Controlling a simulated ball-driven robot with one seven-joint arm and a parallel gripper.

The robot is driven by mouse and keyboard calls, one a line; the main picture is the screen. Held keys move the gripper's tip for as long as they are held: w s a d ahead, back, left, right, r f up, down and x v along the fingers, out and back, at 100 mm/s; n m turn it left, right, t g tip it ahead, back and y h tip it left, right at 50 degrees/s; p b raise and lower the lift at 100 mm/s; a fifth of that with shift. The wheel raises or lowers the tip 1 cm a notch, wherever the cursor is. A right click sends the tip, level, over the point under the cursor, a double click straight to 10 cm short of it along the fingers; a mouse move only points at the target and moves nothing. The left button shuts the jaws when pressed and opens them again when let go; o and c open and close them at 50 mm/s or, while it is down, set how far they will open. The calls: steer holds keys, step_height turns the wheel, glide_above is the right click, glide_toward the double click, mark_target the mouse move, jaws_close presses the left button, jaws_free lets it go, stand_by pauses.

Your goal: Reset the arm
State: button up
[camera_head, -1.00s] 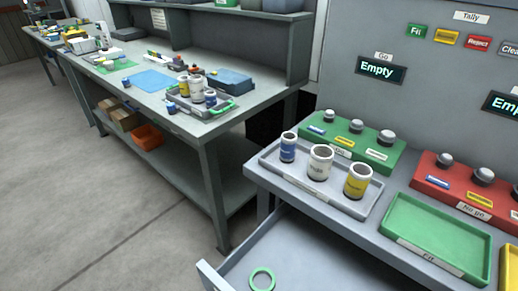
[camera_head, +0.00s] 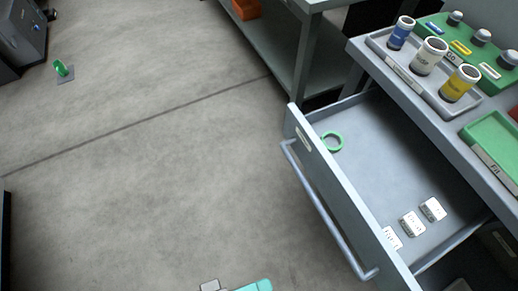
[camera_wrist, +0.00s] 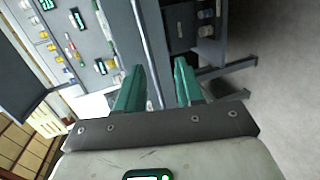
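My gripper (camera_wrist: 155,88) shows in the wrist view with its two green fingers spread apart and nothing between them. Beyond the fingers, the wrist view shows the grey panel and bench, turned sideways. In the head view, a small part of my arm, teal and grey, shows at the bottom edge; the fingers cannot be made out there.
An open drawer (camera_head: 375,150) juts out over the floor, holding a green ring (camera_head: 332,141) and several white blocks (camera_head: 412,224). Above it, a grey tray (camera_head: 398,68) bears three cups. A green object (camera_head: 61,68) stands on the floor at left. The middle floor is clear.

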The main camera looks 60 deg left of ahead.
steer(key=w+d+f+m+g+h+p, duration=0.1)
steer(key=w+d+f+m+g+h, duration=0.15)
steer(key=w+d+m+g, duration=0.4)
steer(key=w+d+f+m+g+h+p, duration=0.1)
steer(key=w+d+m+g+h+p, duration=0.15)
steer(key=d, duration=0.75)
steer(key=d+r+m+g+y+p, duration=0.1)
steer(key=d+m+g+y, duration=0.1)
steer(key=d, duration=0.5)
steer(key=s+d+r+m+g+y+p, duration=0.1)
steer(key=d+r+m+g+y, duration=0.1)
steer(key=d+m+y, duration=0.2)
steer(key=d+m, duration=0.2)
steer(key=d, duration=0.1)
steer(key=shift+s+d+g+y+p, duration=0.15)
steer(key=shift+d+g+y+p, duration=0.15)
steer(key=shift+d+g+p, duration=0.1)
